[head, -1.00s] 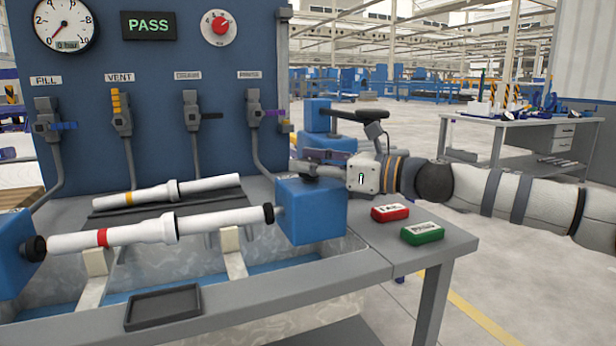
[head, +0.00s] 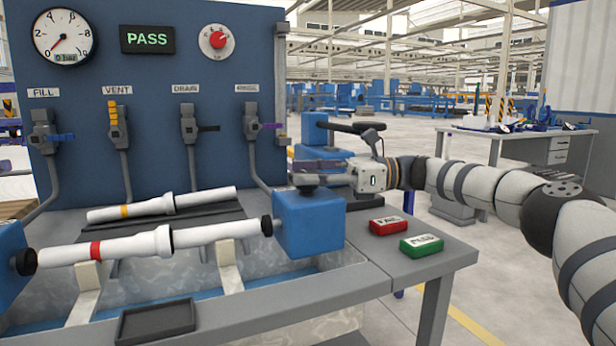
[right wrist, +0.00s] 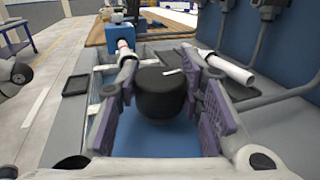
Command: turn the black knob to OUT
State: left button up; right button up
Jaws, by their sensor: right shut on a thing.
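The black knob (head: 304,180) sits on top of the blue block (head: 308,226) at the right end of the long white pipe. In the right wrist view the knob (right wrist: 161,98) shows large, with a short white mark on its top. No OUT label can be read. My right gripper (head: 318,177) comes in from the right at the knob's height. In its wrist view its purple finger pads (right wrist: 160,112) stand on either side of the knob, shut on it. My left gripper does not show.
A white pipe with a red band (head: 190,238) spans the trough between blue blocks. A second pipe with a yellow band (head: 150,208) lies behind it. A black tray (head: 156,320) is in front.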

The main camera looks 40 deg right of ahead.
jog(key=shift+a, duration=0.1)
jog(key=o, duration=1.2)
jog(key=v, duration=0.7)
jog(key=shift+s, duration=0.15)
